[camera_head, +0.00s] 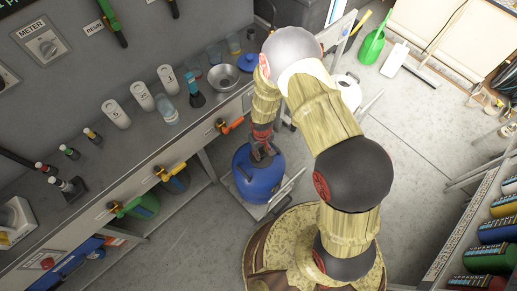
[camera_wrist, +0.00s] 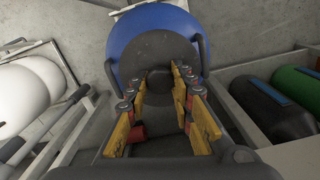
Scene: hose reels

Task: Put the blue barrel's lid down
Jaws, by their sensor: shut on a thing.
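The blue barrel (camera_head: 256,181) stands on a low pale platform beside the workbench, under my gripper (camera_head: 262,151). In the wrist view the blue barrel (camera_wrist: 151,21) shows behind a round dark grey lid (camera_wrist: 152,47). My gripper (camera_wrist: 158,86) has its yellow-sided fingers on both sides of the lid's dark central knob (camera_wrist: 158,79) and is shut on it. The lid lies over the barrel's top in this view. I cannot tell whether it touches the rim or hangs just above it. The fingers hide part of the knob and near rim.
The grey workbench (camera_head: 150,140) at left carries white canisters (camera_head: 115,113), a metal bowl (camera_head: 223,77) and a small blue lidded pot (camera_head: 248,62). A green container (camera_head: 140,206) sits under it. A rack of coloured containers (camera_head: 490,258) is at right. Bare floor (camera_head: 410,130) lies between.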

